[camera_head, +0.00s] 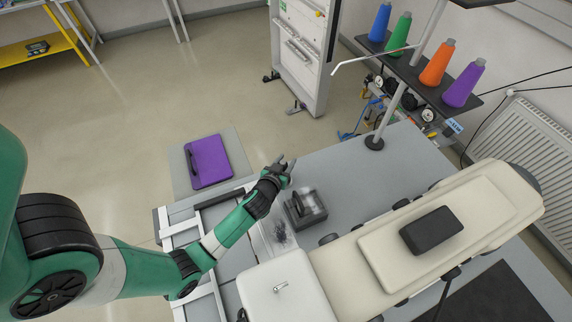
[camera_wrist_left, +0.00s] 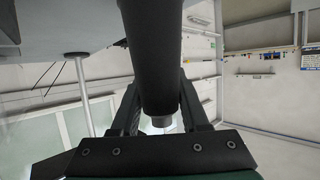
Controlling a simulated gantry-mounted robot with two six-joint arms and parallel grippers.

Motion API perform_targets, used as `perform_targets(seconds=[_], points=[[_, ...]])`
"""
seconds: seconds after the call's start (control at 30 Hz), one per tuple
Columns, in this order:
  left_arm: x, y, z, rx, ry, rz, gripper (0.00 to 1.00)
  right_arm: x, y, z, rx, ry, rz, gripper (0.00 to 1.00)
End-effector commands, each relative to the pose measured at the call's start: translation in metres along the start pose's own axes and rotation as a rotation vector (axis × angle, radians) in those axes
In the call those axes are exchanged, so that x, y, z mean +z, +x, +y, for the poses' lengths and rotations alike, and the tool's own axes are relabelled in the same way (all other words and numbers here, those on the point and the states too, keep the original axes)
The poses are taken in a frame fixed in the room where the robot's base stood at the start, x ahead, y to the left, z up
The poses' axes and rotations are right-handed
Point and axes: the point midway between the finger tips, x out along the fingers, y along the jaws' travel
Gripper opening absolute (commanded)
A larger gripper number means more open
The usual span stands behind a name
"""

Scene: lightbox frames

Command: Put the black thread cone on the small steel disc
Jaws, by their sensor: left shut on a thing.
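The black thread cone (camera_wrist_left: 152,60) fills the middle of the left wrist view, with a small grey tip at its lower end. My left gripper (camera_wrist_left: 158,100) is shut on it, with a dark finger on each side. In the head view my left gripper (camera_head: 284,166) is above the left edge of the grey tabletop, and I cannot clearly make out the cone there. I cannot pick out the small steel disc in either view. My right gripper is not in view.
Blue (camera_head: 381,20), green (camera_head: 399,35), orange (camera_head: 437,62) and purple (camera_head: 464,82) cones stand on a dark rack at the upper right. The cream machine (camera_head: 430,240) takes up the right. The grey tabletop (camera_head: 350,170) is partly clear.

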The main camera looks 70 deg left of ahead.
Motion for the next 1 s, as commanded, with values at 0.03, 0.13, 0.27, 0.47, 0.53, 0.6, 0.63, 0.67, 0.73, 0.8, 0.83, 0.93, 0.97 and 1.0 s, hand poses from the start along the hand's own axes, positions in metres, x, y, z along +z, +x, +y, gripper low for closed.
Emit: perform_targets(seconds=[0.03,0.13,0.27,0.47,0.53,0.6,0.63,0.67,0.73,0.8,0.83,0.93,0.97,1.0], points=[[0.007,0.003,0.0,0.001,0.001,0.001,0.0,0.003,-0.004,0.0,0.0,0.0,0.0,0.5],[0.008,0.004,0.0,0.001,0.0,0.002,0.0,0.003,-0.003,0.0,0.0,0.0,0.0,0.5],[0.007,0.003,0.0,0.001,-0.001,0.002,0.0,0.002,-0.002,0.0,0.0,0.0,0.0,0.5],[0.01,0.004,0.0,0.001,-0.001,0.001,0.54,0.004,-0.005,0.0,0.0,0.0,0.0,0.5],[0.01,0.004,0.0,0.001,-0.001,0.001,0.66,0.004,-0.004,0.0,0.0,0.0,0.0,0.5],[0.01,0.004,0.0,0.001,0.0,0.001,0.75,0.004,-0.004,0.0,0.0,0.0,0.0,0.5],[0.01,0.004,0.0,0.001,-0.001,0.001,0.75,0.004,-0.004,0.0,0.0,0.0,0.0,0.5],[0.01,0.004,0.0,0.001,0.0,0.001,0.75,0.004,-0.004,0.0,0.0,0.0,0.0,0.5],[0.01,0.004,0.0,0.001,0.0,0.001,0.75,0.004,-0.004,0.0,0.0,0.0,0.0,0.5],[0.01,0.004,0.0,0.001,0.0,0.001,0.75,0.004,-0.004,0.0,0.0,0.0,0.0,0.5],[0.009,0.004,0.0,0.001,0.0,0.001,0.75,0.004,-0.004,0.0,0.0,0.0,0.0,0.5],[0.005,0.002,0.0,0.001,0.0,0.001,0.75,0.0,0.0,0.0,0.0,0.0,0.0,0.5],[0.007,0.0,0.0,0.002,0.0,0.001,0.75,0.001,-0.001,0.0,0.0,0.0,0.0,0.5],[0.008,-0.005,0.001,0.002,0.001,0.001,0.75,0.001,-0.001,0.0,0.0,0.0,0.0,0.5]])
